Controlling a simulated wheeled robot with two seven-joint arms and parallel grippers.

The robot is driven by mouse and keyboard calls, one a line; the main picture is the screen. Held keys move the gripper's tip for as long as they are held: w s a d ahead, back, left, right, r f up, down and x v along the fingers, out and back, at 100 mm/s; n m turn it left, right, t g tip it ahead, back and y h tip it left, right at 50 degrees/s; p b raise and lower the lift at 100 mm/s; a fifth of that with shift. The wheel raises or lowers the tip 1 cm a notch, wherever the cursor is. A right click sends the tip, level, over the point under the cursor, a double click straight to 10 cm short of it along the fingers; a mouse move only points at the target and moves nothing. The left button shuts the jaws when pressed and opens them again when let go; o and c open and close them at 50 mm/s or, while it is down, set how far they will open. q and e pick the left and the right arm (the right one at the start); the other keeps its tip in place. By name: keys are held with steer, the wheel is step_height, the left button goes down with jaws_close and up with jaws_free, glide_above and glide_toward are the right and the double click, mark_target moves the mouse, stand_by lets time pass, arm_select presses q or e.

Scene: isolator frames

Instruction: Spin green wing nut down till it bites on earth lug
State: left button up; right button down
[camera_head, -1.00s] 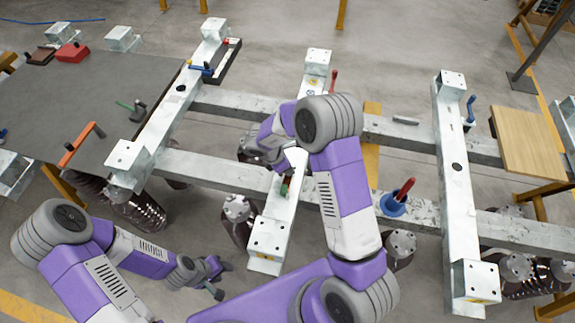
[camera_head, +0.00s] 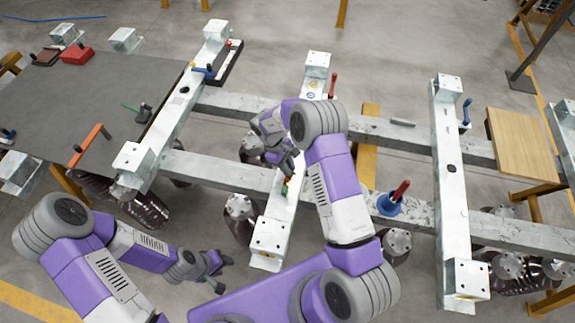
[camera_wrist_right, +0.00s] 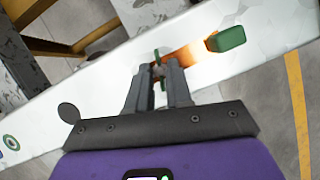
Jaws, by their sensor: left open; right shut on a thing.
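In the right wrist view my right gripper (camera_wrist_right: 158,66) is shut on the green wing nut (camera_wrist_right: 156,54); thin green wing edges show beyond and between the fingers. The fingers hide most of the nut and any stud. The copper-orange earth lug (camera_wrist_right: 187,56) lies on the pale metal beam (camera_wrist_right: 120,75) beside the fingertips, with a green block (camera_wrist_right: 227,38) at its far end. I cannot tell whether nut and lug touch. In the head view my right gripper (camera_head: 289,172) is over the middle beam. My left gripper (camera_head: 223,273) is open and empty, low and left of that beam.
A blue cup-shaped thing with a red handle (camera_head: 392,203) stands on the cross rail right of my right arm. Dark ribbed insulators (camera_head: 240,215) hang beneath the frame. A grey table (camera_head: 85,110) with tools is at left, a wooden board (camera_head: 525,142) at right.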

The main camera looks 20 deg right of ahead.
steer(key=shift+w+d+r+m+g+y, duration=0.15)
steer(key=shift+m+y, duration=0.2)
steer(key=shift+m, duration=0.6)
steer(key=shift+d+f+m+g+y, duration=0.15)
steer(key=shift+m+y, duration=0.2)
steer(key=shift+m, duration=0.6)
steer(key=shift+r+p, duration=0.1)
steer(key=shift+p, duration=0.2)
steer(key=c, duration=1)
jaws_free()
steer(key=shift+a, duration=0.1)
steer(key=shift+c, duration=0.2)
steer(key=d+v, duration=0.1)
steer(key=v, duration=0.6)
steer(key=shift+a+r+p, duration=0.2)
steer(key=shift+a+p, duration=0.1)
steer(key=shift+a, duration=0.25)
